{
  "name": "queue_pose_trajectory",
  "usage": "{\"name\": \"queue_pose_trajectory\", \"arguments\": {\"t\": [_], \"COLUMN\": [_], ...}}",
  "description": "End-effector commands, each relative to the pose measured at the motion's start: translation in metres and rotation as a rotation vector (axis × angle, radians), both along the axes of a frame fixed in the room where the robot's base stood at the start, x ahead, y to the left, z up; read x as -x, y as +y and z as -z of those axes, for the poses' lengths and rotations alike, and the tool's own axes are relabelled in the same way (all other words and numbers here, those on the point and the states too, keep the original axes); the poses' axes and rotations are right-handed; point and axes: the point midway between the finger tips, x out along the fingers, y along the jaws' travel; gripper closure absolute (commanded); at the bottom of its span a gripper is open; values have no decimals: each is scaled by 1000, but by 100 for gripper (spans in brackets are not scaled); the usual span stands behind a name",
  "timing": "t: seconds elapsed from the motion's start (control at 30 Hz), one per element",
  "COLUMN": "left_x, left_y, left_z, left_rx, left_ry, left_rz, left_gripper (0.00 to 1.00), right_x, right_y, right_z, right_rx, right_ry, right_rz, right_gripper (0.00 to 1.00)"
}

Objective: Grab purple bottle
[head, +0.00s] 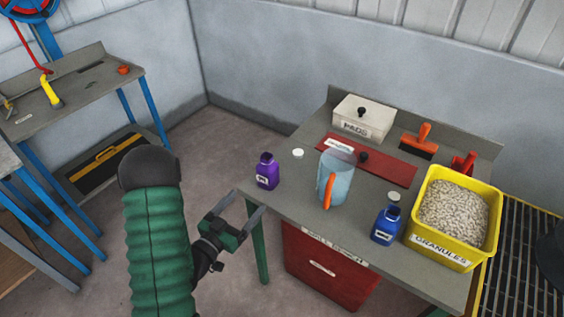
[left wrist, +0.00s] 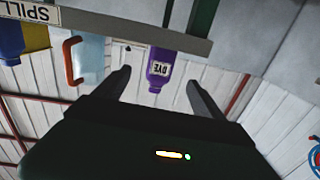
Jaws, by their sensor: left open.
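The purple bottle (head: 267,171) stands upright near the left edge of the grey table (head: 315,222), with a white label and a dark top. My left gripper (head: 242,208) is open and empty, just off the table's left edge, to the lower left of the bottle. In the left wrist view, which is upside down, the purple bottle (left wrist: 161,69) shows between the two spread fingers of my left gripper (left wrist: 158,84), beyond their tips; its label reads DYE. A gap appears between fingers and bottle. My right gripper is not in view.
A clear jug (head: 338,180) with an orange handle stands right of the bottle. A white cap (head: 298,153) lies behind. A blue bottle (head: 386,226) and a yellow granules bin (head: 481,216) are farther right. A red drawer unit (head: 325,268) is below the table.

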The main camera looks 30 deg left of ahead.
Motion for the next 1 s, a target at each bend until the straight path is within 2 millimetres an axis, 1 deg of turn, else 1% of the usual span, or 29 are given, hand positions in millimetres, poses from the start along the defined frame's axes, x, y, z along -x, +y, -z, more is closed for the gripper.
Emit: {"name": "queue_pose_trajectory", "arguments": {"t": [0.07, 0.13, 0.23, 0.4, 0.47, 0.6, 0.7, 0.87, 1.0], "left_x": [1, -4, -14, -30, -45, -82, -103, -120, -144], "left_y": [2, 2, 2, -1, -2, 0, 1, 0, -3], "left_z": [2, 5, 10, 10, 0, 1, 1, 2, 2], "left_rx": [1, -3, -6, -6, -2, 0, 1, 3, 1], "left_ry": [-10, -13, -13, -12, -9, -8, -7, -6, -7], "left_rz": [-2, 0, 4, 0, 3, 2, 0, -1, 0], "left_gripper": [20, 20, 20, 20, 20, 20, 20, 20, 20], "right_x": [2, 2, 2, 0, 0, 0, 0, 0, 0], "right_y": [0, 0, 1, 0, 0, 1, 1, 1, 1], "right_z": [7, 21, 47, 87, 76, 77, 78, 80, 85], "right_rx": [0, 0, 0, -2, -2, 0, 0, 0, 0], "right_ry": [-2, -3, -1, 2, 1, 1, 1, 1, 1], "right_rz": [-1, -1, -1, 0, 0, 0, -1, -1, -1], "right_gripper": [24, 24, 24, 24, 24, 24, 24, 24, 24]}}
